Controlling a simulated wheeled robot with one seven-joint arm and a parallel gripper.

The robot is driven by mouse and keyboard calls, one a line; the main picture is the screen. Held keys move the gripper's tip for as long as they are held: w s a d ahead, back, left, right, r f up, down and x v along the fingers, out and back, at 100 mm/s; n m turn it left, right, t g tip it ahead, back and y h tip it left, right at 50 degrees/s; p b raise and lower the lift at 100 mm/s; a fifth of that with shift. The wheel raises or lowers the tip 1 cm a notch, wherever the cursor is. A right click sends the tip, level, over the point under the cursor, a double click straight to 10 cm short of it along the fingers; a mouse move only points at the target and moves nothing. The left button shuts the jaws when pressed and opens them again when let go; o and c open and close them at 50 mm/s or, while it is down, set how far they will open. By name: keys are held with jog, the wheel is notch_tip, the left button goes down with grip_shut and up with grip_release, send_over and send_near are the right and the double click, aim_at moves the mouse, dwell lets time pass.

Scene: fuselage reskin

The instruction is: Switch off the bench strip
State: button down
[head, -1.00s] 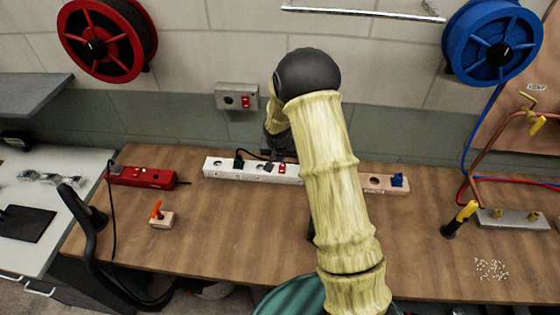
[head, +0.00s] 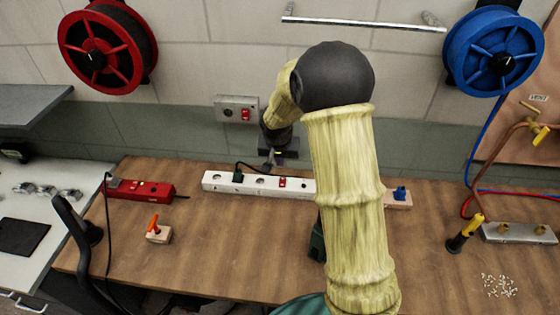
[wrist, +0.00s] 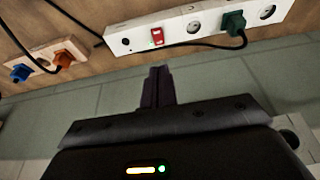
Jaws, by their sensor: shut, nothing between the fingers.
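My arm hides the strip's right end in the head view.
A red power strip (head: 140,189) lies at left, and a wooden block with an orange lever (head: 157,235) sits in front. A wooden socket block (head: 399,200) with a blue plug is at right. A wall box (head: 237,109) with a red switch is behind.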

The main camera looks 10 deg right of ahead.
jog(key=shift+d+r, duration=0.1)
jog(key=shift+w+d+r+p, duration=0.1)
jog(key=shift+w+d+p, duration=0.2)
jog(key=shift+w+p, duration=0.45)
jog(key=shift+s, duration=0.1)
jog(key=p, duration=0.4)
send_near(282, 179)
jog(key=x, duration=0.5)
jog(key=shift+d, duration=0.2)
jog(key=shift+x, duration=0.8)
jog(key=shift+a, duration=0.2)
